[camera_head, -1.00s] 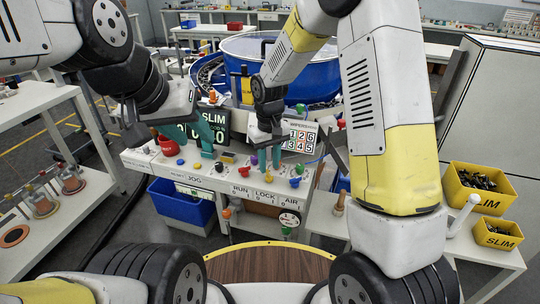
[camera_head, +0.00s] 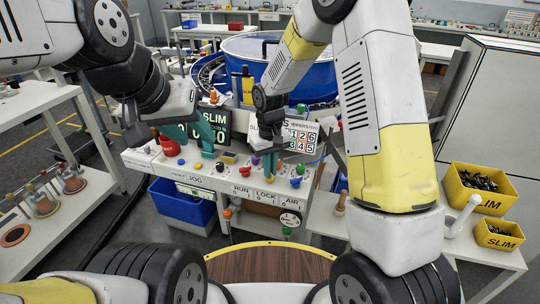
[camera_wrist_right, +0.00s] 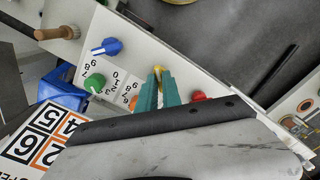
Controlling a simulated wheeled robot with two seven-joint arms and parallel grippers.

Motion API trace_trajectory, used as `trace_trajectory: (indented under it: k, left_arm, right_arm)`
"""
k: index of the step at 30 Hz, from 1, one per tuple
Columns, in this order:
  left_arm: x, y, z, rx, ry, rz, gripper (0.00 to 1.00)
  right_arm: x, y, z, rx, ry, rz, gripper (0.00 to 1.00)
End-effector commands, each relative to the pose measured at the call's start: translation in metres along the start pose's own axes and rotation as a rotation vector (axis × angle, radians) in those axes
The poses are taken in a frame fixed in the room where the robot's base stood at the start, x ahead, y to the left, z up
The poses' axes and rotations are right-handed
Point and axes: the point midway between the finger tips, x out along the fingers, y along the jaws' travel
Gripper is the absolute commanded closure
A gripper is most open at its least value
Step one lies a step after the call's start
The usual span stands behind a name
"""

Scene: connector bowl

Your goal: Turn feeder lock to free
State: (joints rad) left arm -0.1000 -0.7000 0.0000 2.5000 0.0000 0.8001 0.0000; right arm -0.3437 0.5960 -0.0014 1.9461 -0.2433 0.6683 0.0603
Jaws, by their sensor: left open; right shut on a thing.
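The feeder lock knob is the yellow knob (camera_head: 269,177) above the LOCK label on the sloping white control panel (camera_head: 222,178). My right gripper (camera_head: 268,166) reaches down to it from above, its teal fingers shut on the knob. In the right wrist view a yellow tip of the knob (camera_wrist_right: 157,71) shows between the teal fingers (camera_wrist_right: 158,90); most of the knob is hidden, and its pointing direction is unclear. My left gripper (camera_head: 207,140) is open and empty above the left part of the panel, in front of the dark SLIM display (camera_head: 216,121).
Close to the right gripper are a blue knob (camera_wrist_right: 105,46), a green knob (camera_wrist_right: 95,83), an orange knob (camera_wrist_right: 133,103) and a red knob (camera_wrist_right: 198,96). The blue feeder bowl (camera_head: 312,80) stands behind. Yellow SLIM bins (camera_head: 481,195) stand on the right bench.

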Motion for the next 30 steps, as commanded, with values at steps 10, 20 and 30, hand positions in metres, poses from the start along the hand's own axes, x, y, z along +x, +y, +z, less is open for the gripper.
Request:
trace_trajectory:
  k: [10, 20, 30]
  left_arm:
    - [0.0000, 0.0000, 0.0000, 0.000, 0.000, 0.000, 0.59]
    - [0.0000, 0.0000, 0.0000, 0.000, 0.000, 0.000, 0.59]
    - [0.0000, 0.0000, 0.0000, 0.000, 0.000, 0.000, 0.59]
  right_arm:
    - [-0.0005, 0.0004, -0.0002, -0.145, 0.000, 0.000, 1.00]
    - [-0.0007, 0.0006, -0.0005, -0.442, 0.002, 0.000, 1.00]
    - [-0.0010, 0.0006, -0.0005, -0.767, 0.002, 0.001, 1.00]
